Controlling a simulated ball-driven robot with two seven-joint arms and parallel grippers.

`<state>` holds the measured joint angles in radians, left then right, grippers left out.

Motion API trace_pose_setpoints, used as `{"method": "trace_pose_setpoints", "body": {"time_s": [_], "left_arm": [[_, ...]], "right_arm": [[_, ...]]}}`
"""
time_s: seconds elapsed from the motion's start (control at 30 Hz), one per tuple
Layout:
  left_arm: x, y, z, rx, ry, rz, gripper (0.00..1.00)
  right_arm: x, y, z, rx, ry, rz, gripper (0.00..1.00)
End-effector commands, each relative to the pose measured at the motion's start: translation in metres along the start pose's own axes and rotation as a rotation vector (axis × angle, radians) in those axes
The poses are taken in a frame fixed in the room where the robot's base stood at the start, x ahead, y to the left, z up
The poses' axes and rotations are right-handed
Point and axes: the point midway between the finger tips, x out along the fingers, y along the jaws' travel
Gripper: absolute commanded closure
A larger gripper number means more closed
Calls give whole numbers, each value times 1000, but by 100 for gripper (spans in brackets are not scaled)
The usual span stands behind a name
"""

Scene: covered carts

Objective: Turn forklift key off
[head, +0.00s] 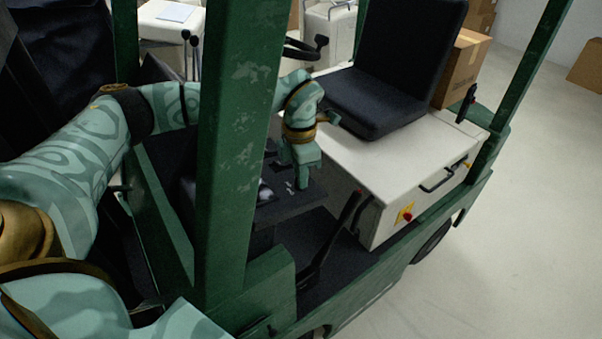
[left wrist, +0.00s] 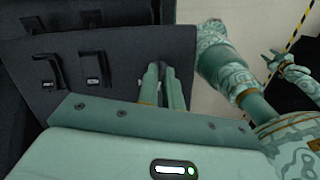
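My left gripper (head: 303,175) reaches behind the green post and points down at the forklift's black control panel (head: 268,208). In the left wrist view its two fingers (left wrist: 164,84) lie close side by side, with only a narrow dark gap between them, and their tips are at the panel (left wrist: 120,60). The forklift key cannot be made out; the fingertips may hide it. My right gripper (left wrist: 274,62) shows small at the right of the left wrist view, off to the side of the panel, with its fingers apart and nothing visible in them.
A thick green post (head: 240,130) stands in front of my left arm. The black seat (head: 385,75) and cream body (head: 390,165) are right of the gripper. A black lever (head: 350,210) rises nearby. Black switches (left wrist: 92,82) sit on the panel. Open floor (head: 510,260) lies at right.

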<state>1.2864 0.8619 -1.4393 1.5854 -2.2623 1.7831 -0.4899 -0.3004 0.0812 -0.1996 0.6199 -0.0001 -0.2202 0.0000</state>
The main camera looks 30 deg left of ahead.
Motion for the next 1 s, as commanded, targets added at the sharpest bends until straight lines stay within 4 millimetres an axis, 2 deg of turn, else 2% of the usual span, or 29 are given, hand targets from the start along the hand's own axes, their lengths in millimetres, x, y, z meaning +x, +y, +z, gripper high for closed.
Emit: {"method": "trace_pose_setpoints", "body": {"time_s": [0.17,0.5,0.77,0.8,0.87,1.0], "left_arm": [[-1,0,0,-7,0,1,100],[-2,0,0,-266,0,55,100],[-1,0,1,-276,-2,57,100],[-1,0,1,-275,-2,57,87],[-1,0,1,-275,-2,57,71],[-1,0,1,-274,-1,57,71]], "right_arm": [[-1,0,-1,0,1,0,64],[-13,1,-3,0,3,0,64],[-12,0,-3,0,3,0,64],[-12,0,-3,0,3,0,64],[-12,0,-3,0,3,0,64],[-12,0,-3,0,3,-1,64]]}}
